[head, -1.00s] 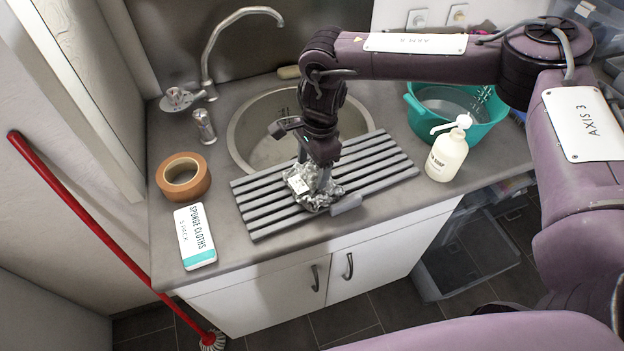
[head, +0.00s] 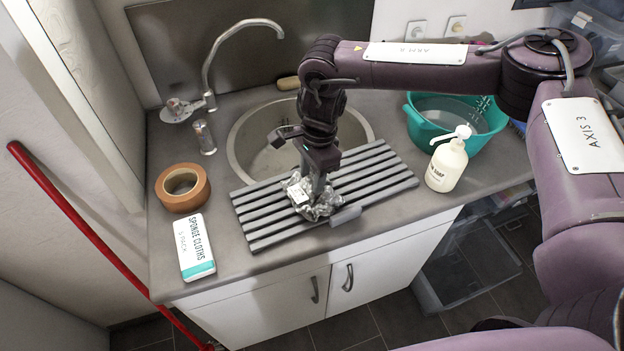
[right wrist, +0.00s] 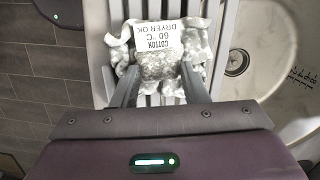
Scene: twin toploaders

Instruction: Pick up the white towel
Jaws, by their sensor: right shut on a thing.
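The towel (head: 322,207) is a small crumpled grey-white bundle with a white label. It lies on the grey slatted drainer beside the sink. In the right wrist view the towel (right wrist: 155,64) shows its label, which reads cotton, 60 °C, dryer ok. My right gripper (head: 313,190) reaches down onto the towel from above. In the right wrist view its two fingers (right wrist: 160,80) are on either side of the bunched cloth, shut on it. The towel still appears to rest on the slats. My left gripper is not in view.
The drainer (head: 262,221) lies at the front of the round sink (head: 247,150). A soap bottle (head: 446,168) and a teal basin (head: 415,125) stand to the right. A tape roll (head: 168,195) and sponge cloths pack (head: 194,248) are left. A tap (head: 208,75) rises behind.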

